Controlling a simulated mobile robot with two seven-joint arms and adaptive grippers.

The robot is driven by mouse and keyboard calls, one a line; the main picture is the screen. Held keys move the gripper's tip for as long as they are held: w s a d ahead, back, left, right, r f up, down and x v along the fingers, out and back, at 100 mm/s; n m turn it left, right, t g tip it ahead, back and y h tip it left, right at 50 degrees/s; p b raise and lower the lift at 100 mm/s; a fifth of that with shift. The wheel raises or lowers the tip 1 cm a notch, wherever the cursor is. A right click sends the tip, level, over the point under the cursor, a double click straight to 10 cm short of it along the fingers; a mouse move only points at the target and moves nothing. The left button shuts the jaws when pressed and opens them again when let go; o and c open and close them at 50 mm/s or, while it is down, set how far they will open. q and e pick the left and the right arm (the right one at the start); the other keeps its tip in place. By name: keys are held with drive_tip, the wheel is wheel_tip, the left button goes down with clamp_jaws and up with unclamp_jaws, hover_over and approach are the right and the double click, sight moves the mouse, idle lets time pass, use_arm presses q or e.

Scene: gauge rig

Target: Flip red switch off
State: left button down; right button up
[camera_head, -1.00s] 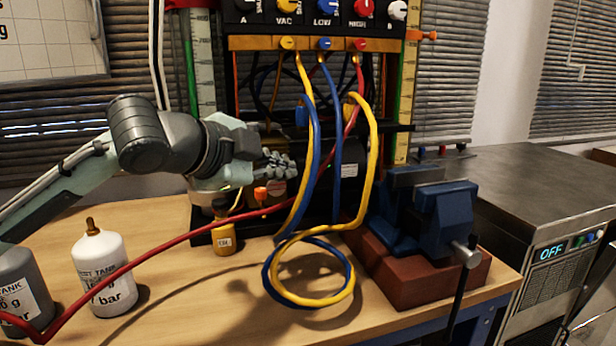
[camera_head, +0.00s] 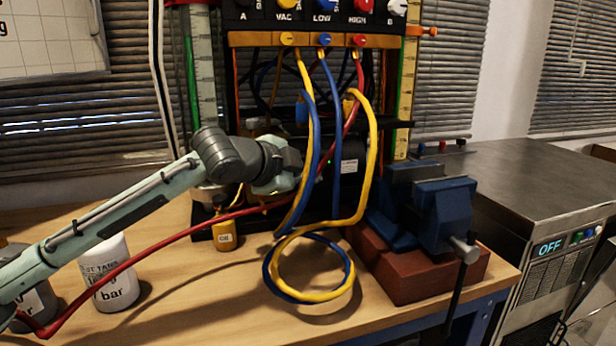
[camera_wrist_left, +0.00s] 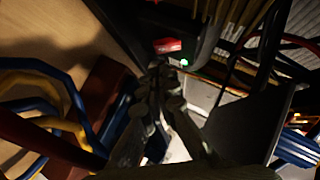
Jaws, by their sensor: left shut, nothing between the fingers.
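In the left wrist view the red switch (camera_wrist_left: 168,46) shows as a small bright red rocker on a dark box, with a lit green light (camera_wrist_left: 184,62) beside it. My left gripper (camera_wrist_left: 160,76) is shut and empty, its fingertips just below the switch in that picture. I cannot tell whether they touch it. In the head view the black box with a white label (camera_head: 349,166) sits behind the hoses. My left wrist reaches up to the hoses there, and the fingers and the switch are hidden. My right gripper is not in view.
Yellow (camera_head: 371,150) and blue (camera_head: 337,130) hoses hang close in front of the box and loop on the table. A red hose (camera_head: 160,238) crosses past my arm. A blue vise (camera_head: 440,215) stands at right. A white tank (camera_head: 118,285) stands at left, partly behind my arm.

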use_arm(q)
drive_tip(key=shift+w+a+f, duration=0.25)
drive_tip(key=shift+w+f, duration=0.35)
drive_tip(key=shift+w, duration=0.15)
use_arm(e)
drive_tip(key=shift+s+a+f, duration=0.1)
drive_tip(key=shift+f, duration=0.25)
use_arm(q)
drive_tip(key=shift+w+a+f+t, duration=0.1)
drive_tip(key=shift+w+f+t, duration=0.15)
drive_tip(key=shift+t, duration=0.15)
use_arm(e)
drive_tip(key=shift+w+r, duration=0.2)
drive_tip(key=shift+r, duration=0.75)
